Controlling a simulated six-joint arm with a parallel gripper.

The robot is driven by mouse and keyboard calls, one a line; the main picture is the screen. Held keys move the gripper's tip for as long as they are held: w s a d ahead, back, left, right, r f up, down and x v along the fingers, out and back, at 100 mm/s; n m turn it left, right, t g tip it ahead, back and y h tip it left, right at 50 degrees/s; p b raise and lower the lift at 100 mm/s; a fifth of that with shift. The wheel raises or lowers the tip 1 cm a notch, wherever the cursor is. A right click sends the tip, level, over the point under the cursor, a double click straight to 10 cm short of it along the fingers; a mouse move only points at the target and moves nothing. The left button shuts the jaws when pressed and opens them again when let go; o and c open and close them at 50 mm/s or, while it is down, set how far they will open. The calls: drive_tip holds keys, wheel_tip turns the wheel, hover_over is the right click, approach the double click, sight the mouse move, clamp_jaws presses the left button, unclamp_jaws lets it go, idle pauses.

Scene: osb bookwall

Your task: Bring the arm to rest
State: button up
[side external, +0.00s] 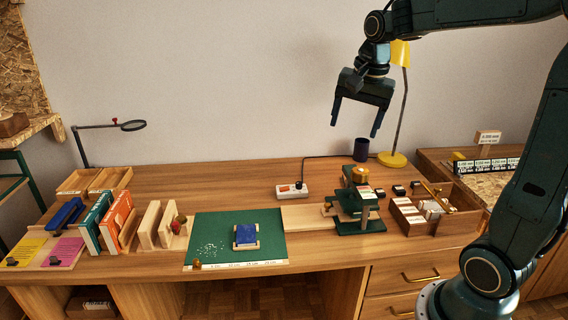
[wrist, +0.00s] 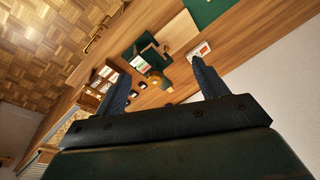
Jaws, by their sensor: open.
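My gripper (side external: 355,117) hangs high above the back of the desk in the side external view, its fingers spread, open and empty. It points down and is well clear of everything on the desk (side external: 250,180). In the wrist view, my gripper (wrist: 158,85) shows its two fingers apart with nothing between them. Beyond the fingers lie the desk top and the dark green press (wrist: 145,55).
A yellow lamp (side external: 401,100) stands close behind my gripper. Below are a dark cup (side external: 361,149), a power strip (side external: 291,190), a divided wooden box (side external: 440,222) and a green mat (side external: 205,226) bearing a blue book (side external: 246,234). Books (side external: 117,222) stand at left.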

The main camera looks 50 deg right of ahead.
drive_tip(key=s+a+f+n+t+y, duration=0.1)
drive_tip(key=s+a+f+n+t, duration=0.1)
drive_tip(key=s+a+n, duration=1.1)
drive_tip(key=shift+s+a+f+n+t, duration=0.2)
drive_tip(key=shift+s+f+n+t, duration=0.15)
drive_tip(key=shift+s+n+t, duration=0.45)
